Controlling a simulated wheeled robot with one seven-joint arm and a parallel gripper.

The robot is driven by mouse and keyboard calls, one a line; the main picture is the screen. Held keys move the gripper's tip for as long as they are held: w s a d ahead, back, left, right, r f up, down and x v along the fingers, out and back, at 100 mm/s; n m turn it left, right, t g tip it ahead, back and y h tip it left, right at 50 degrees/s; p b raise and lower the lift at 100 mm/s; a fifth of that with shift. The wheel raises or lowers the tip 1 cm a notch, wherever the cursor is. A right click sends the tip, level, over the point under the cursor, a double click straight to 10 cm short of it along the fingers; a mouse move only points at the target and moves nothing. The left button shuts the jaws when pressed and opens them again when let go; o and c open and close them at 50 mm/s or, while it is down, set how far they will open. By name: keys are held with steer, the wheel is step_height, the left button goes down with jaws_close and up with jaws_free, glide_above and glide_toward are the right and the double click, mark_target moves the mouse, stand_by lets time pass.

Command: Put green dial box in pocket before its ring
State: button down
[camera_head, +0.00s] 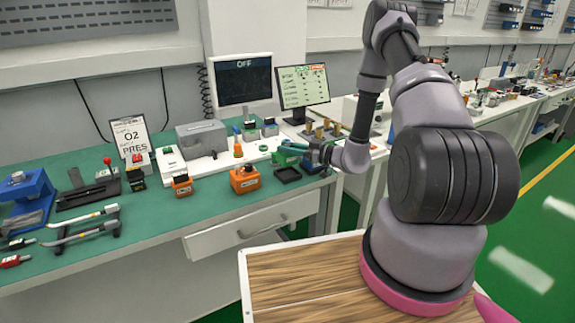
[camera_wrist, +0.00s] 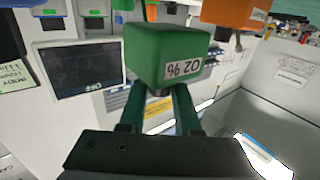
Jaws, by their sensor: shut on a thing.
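My gripper (camera_head: 316,154) is over the right end of the green worktop, shut on the green dial box (camera_wrist: 167,52). In the wrist view the box is between the two fingers and carries an upside-down "O2 %" label. In the head view the green dial box (camera_head: 288,149) is small and partly blended with the gripper. It appears raised above the bench. A small green ring (camera_head: 263,148) shows on the white board just left of it. Which pocket belongs to which ring is too small to tell.
Orange boxes stand on the worktop at the front (camera_head: 245,180) and further left (camera_head: 182,187). A screen marked OFF (camera_head: 243,80) and a second monitor (camera_head: 303,87) stand behind. A label holder reads O2 PRES (camera_head: 131,138).

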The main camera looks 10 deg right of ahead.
mark_target(288, 161)
steer(key=shift+f, duration=2.6)
steer(key=shift+f, duration=0.15)
steer(key=c, duration=0.6)
jaws_free()
